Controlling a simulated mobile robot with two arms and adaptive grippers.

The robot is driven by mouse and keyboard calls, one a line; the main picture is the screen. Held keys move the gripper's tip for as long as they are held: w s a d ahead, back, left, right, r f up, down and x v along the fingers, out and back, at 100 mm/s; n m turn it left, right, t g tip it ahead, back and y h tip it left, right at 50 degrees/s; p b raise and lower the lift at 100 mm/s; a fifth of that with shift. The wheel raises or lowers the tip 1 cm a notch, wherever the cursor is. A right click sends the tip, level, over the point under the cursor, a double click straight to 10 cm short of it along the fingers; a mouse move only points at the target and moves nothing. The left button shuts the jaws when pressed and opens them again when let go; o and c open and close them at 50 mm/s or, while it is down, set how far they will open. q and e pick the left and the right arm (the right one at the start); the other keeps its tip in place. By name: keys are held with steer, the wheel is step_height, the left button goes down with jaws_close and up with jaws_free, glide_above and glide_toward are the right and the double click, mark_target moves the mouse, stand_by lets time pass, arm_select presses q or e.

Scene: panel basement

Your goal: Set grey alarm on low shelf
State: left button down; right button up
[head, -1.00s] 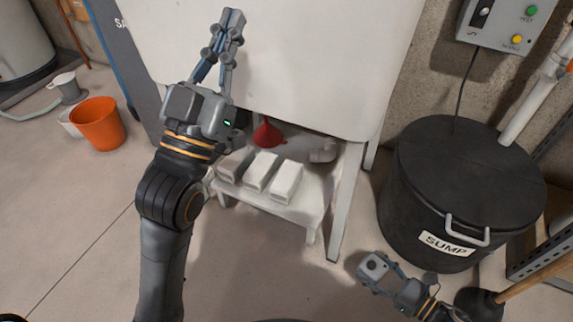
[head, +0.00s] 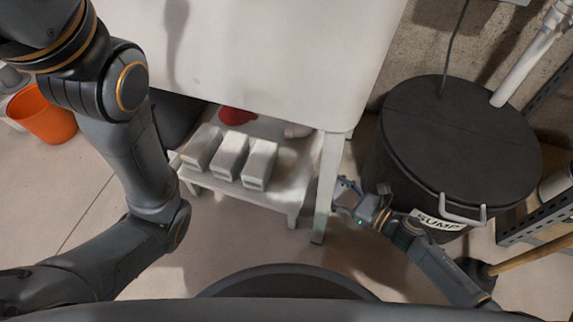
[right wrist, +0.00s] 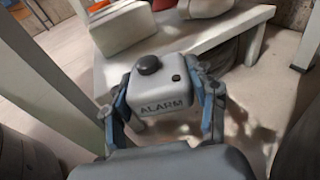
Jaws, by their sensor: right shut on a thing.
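The grey alarm (right wrist: 160,100) is a small box with a black button on top and the word ALARM on its side. My right gripper (right wrist: 157,84) is shut on it, one finger on each side. In the head view my right gripper (head: 345,192) is beside the front right leg of the white sink; the alarm is hidden or unclear there. In the right wrist view the shelf (right wrist: 215,38) lies just beyond the alarm. My left gripper is out of view.
Three white boxes (head: 229,157) stand on the shelf's left and middle, with a red funnel (head: 237,116) behind. The shelf's right end looks free. The sink leg (head: 328,180) stands close by my right gripper. A black sump bin (head: 455,140) is at the right.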

mark_target(303, 175)
steer(key=w+a, duration=0.1)
steer(key=a, duration=0.1)
steer(key=w+a+b, duration=0.1)
steer(key=w+a, duration=0.1)
steer(key=w+a+r+b, duration=0.1)
steer(key=w+a, duration=0.1)
steer(key=shift+w+a, duration=0.3)
steer(key=shift+a, duration=0.5)
steer(key=a, duration=0.2)
steer(key=w+a+b, duration=0.1)
steer(key=a, duration=0.1)
steer(key=shift+w+b, duration=0.1)
steer(key=shift+b, duration=0.2)
steer(key=shift+d+f+b, duration=0.1)
steer(key=shift+f+b, duration=0.4)
steer(key=shift+f, duration=0.05)
steer(key=shift+f, duration=0.1)
steer(key=o, duration=0.8)
steer(key=shift+f, duration=0.15)
steer(key=o, duration=0.5)
steer(key=shift+c, duration=0.2)
